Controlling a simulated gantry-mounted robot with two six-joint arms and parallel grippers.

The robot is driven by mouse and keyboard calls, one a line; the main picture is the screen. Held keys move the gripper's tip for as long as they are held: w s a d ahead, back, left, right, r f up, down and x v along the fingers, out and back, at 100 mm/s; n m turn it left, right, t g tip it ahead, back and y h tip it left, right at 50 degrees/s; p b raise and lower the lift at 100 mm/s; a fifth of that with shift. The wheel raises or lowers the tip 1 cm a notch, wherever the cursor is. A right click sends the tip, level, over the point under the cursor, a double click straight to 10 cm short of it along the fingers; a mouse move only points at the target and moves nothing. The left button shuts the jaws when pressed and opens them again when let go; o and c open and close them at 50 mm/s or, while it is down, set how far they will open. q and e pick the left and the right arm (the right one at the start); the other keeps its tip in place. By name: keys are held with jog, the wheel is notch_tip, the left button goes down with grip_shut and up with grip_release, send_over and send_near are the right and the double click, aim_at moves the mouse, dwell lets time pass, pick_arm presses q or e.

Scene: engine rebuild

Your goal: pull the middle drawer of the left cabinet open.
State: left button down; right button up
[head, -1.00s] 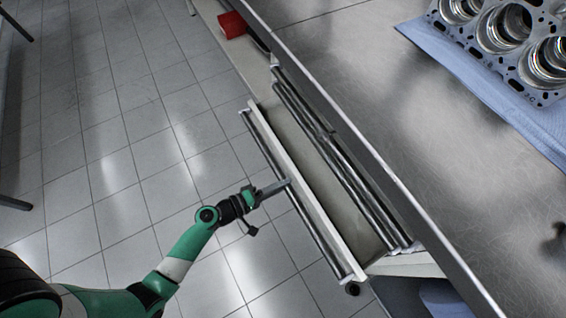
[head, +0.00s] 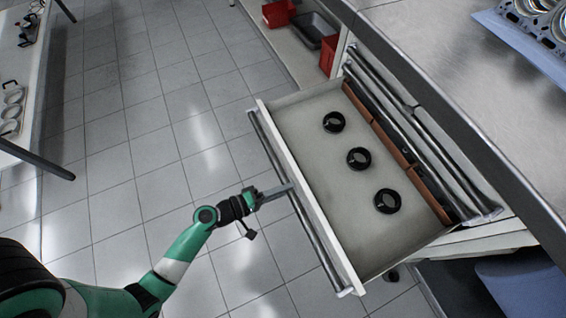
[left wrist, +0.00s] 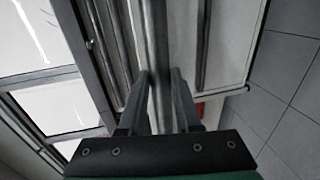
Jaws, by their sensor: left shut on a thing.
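The pulled-out drawer (head: 315,105) of the cabinet stands well open in the head view, with a pale floor. Three black rings lie inside it: one far (head: 334,130), one in the middle (head: 359,167) and one near (head: 388,210). My left gripper (head: 288,190) is shut on its long bar handle (head: 318,243), near the middle of the bar. In the left wrist view the fingers (left wrist: 160,85) sit on both sides of the handle bar (left wrist: 157,40). Other drawer handles (head: 430,150) stay close to the cabinet, above the open drawer. My right gripper is not in view.
The metal worktop (head: 440,60) overhangs the cabinet, with an engine block (head: 540,25) on a blue cloth. Red bins (head: 278,13) and a grey tray (head: 316,30) stand beyond the drawer. A table with parts (head: 15,130) is at far left. The tiled floor between is clear.

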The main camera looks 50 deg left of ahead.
pick_arm(q)
jog(key=shift+s+a, duration=0.1)
jog(key=shift+s, duration=0.2)
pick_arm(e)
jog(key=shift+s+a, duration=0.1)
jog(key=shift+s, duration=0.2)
pick_arm(q)
jog(key=shift+w, duration=0.1)
jog(key=c, duration=0.6)
grip_release()
